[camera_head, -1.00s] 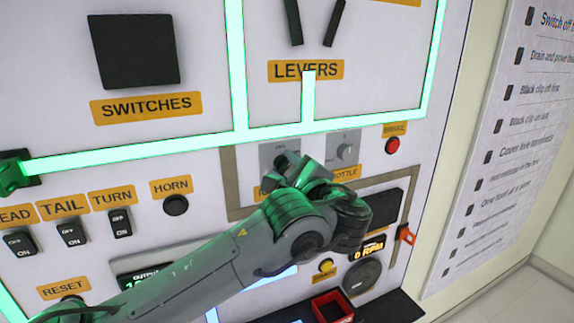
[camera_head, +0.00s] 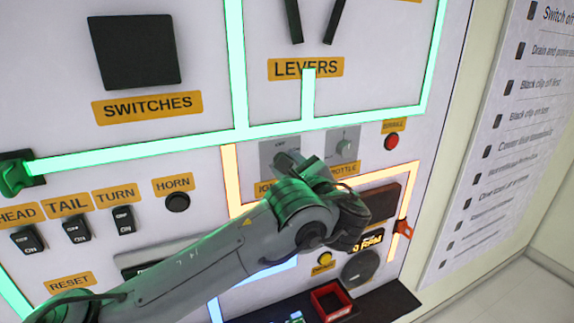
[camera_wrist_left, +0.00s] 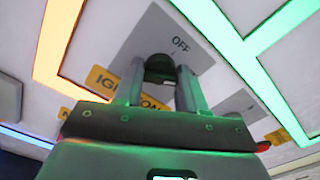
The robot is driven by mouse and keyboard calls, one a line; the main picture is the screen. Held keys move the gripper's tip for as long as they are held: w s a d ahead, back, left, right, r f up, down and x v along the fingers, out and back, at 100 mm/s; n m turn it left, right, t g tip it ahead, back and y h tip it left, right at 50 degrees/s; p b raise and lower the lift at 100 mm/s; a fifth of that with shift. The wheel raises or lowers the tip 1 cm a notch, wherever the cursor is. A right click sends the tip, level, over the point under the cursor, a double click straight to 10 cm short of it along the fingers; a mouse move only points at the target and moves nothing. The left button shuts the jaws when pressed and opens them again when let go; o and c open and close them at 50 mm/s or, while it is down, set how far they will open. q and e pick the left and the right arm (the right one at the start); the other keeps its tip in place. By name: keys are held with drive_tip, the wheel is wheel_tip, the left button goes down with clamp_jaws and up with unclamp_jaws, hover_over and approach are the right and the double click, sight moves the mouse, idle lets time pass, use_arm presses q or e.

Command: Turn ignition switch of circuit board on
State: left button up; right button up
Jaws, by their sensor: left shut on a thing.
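The ignition switch shows in the left wrist view as a dark round knob (camera_wrist_left: 160,66) on a grey plate (camera_wrist_left: 152,38) marked OFF. The yellow IGNITION label (camera_wrist_left: 108,84) is partly hidden by my gripper. My left gripper (camera_wrist_left: 160,82) is shut on the knob, with one finger on each side of it. In the head view my left gripper (camera_head: 290,163) reaches the grey ignition plate (camera_head: 268,149) and hides most of the knob. A lit orange strip (camera_head: 229,170) borders the ignition section of the panel. My right gripper is not in view.
The horn button (camera_head: 177,202) and several rocker switches are to the left. A red bin (camera_head: 330,299) stands on a dark shelf below.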

use_arm(q)
drive_tip(key=o, duration=1)
drive_tip(key=shift+s, duration=0.1)
drive_tip(key=shift+v, duration=5.35)
drive_tip(key=shift+f, duration=0.15)
